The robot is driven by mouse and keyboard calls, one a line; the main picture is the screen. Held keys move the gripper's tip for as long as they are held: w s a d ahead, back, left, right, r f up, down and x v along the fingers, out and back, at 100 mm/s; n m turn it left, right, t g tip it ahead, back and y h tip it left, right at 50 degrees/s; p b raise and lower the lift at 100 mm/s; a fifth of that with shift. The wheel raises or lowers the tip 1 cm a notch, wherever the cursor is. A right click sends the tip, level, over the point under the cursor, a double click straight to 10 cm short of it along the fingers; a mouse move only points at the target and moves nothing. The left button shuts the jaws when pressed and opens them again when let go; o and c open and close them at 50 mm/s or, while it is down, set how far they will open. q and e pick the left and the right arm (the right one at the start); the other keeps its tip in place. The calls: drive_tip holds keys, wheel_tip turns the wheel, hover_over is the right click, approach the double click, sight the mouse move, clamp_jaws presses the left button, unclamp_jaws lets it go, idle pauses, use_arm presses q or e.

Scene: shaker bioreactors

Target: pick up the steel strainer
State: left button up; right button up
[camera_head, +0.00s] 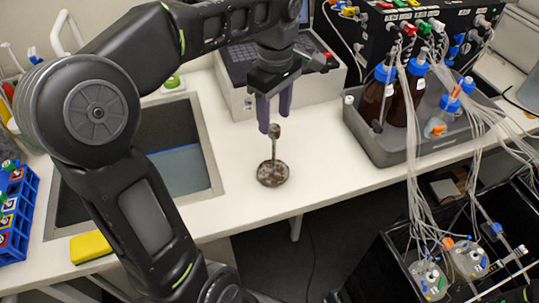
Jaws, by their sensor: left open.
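A small steel strainer (272,172) stands on the white bench, with a round, brown-speckled base and a thin upright stem topped by a small knob. My left gripper (274,118) points down just above the stem's top. Its two purple-grey fingers are apart, and nothing shows held between them. The fingertips are close to the knob; whether they touch it I cannot tell. My right gripper is not in view.
A sink (213,170) lies left of the strainer, with a yellow sponge (90,247) at its front. A grey instrument (240,97) stands behind. A grey tray (393,157) with brown bottles and tubing stands right. Bare bench surrounds the strainer.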

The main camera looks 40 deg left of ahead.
sight(275, 127)
use_arm(q)
drive_tip(key=shift+d, duration=0.1)
drive_tip(key=shift+s+f, duration=0.1)
wheel_tip(275, 127, down, 2)
drive_tip(key=shift+f+b, duration=0.25)
drive_tip(key=shift+b, duration=0.75)
drive_tip(key=shift+f, duration=0.2)
wheel_tip(275, 127, down, 5)
drive_tip(key=shift+r+p, duration=0.15)
drive_tip(key=shift+p, duration=0.6)
